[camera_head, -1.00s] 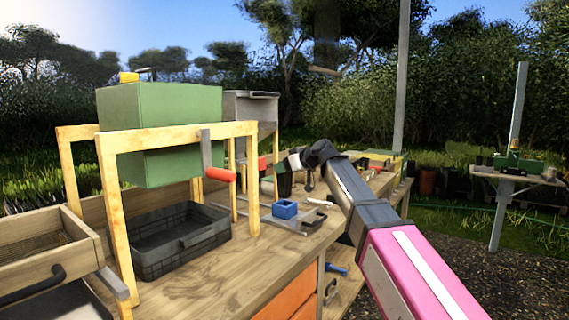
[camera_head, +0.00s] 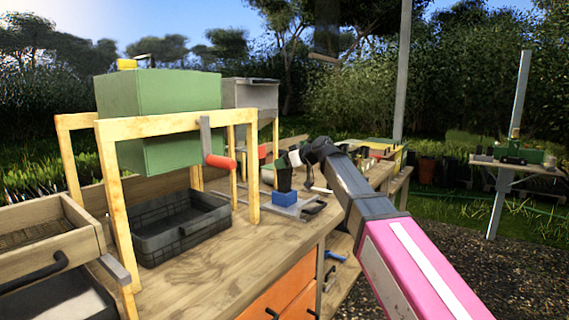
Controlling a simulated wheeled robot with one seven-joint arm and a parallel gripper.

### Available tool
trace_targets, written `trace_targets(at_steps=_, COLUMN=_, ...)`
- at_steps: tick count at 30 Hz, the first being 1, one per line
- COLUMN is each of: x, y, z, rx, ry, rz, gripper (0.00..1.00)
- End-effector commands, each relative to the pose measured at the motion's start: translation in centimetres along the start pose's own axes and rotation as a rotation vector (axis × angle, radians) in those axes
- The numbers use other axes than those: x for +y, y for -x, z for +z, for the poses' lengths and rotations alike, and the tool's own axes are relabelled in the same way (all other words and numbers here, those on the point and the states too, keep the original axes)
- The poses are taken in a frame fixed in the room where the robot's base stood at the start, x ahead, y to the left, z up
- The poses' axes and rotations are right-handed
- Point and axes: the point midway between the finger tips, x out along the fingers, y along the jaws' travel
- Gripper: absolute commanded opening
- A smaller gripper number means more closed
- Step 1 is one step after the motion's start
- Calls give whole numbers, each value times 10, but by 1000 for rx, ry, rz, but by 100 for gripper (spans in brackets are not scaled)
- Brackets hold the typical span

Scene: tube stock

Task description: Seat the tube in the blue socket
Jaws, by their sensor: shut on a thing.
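The blue socket (camera_head: 285,198) is a small blue block on the wooden workbench, right of the yellow-framed stand. My gripper (camera_head: 284,181) points down over it, its dark fingers reaching to the block's top and covering the opening. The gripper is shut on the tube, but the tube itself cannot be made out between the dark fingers. I cannot tell whether the tube's lower end is inside the socket or just above it.
A green box in a yellow wooden frame (camera_head: 176,125) with a red-handled crank stands at left, over a black crate (camera_head: 180,236). Flat grey metal pieces lie around the socket. The bench top (camera_head: 215,280) in front is clear. Wooden drawers (camera_head: 40,243) stand at far left.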

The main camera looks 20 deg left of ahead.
Motion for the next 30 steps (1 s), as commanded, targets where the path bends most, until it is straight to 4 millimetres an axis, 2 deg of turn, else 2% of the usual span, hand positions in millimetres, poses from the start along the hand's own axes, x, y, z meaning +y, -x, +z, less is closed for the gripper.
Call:
trace_targets(at_steps=19, x=0, y=1, z=0, rx=0, ry=0, rz=0, gripper=30)
trace_targets(at_steps=30, x=0, y=-2, z=7, rx=0, ry=0, rz=0, gripper=30)
